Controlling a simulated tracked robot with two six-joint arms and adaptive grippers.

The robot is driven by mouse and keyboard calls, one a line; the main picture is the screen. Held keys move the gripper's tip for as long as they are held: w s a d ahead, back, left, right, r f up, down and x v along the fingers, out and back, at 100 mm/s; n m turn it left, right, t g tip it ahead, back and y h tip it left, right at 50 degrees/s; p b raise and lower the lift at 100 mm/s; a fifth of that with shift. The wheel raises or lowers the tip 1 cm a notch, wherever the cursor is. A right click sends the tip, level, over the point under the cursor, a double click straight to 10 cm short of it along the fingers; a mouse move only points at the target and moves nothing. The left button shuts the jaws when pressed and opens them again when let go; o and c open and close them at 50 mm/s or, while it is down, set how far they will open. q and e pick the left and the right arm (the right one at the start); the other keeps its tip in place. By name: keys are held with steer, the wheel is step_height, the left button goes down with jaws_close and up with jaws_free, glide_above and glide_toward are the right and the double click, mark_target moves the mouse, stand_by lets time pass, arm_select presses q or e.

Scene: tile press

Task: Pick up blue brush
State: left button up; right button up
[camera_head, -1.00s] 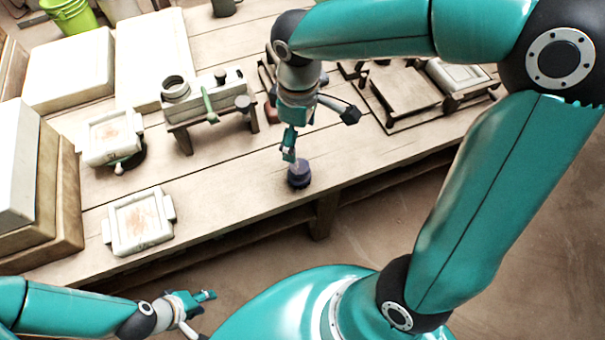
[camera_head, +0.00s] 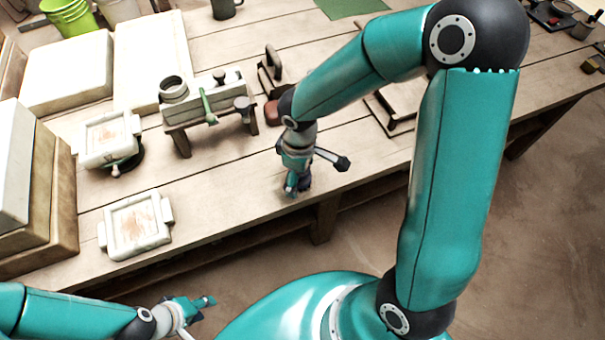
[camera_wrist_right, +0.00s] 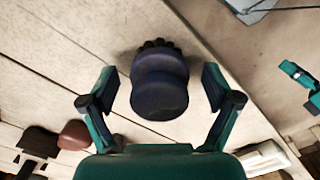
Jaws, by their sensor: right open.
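The blue brush (camera_wrist_right: 160,92) stands on the table near its front edge, its dark blue round handle toward the right wrist camera and dark bristles showing beyond it. My right gripper (camera_wrist_right: 159,78) is open, with one finger on each side of the brush and a visible gap at both sides. In the head view, my right gripper (camera_head: 298,184) is low over the brush and hides most of it. My left gripper (camera_head: 198,304) is off the table's front edge at lower left, far from the brush; its finger opening is too small to judge.
A wooden stand (camera_head: 212,110) with a green-handled tool is behind and left of the right gripper. Two white tile moulds (camera_head: 137,225) (camera_head: 108,140) lie to the left. A wooden frame (camera_head: 392,112) is to the right. The tabletop around the brush is clear.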

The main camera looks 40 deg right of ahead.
steer(key=shift+f, duration=0.3)
steer(key=c, duration=1.3)
steer(key=shift+r, duration=0.15)
step_height(320, 180, up, 20)
steer(key=p, duration=0.2)
steer(key=shift+p, duration=0.35)
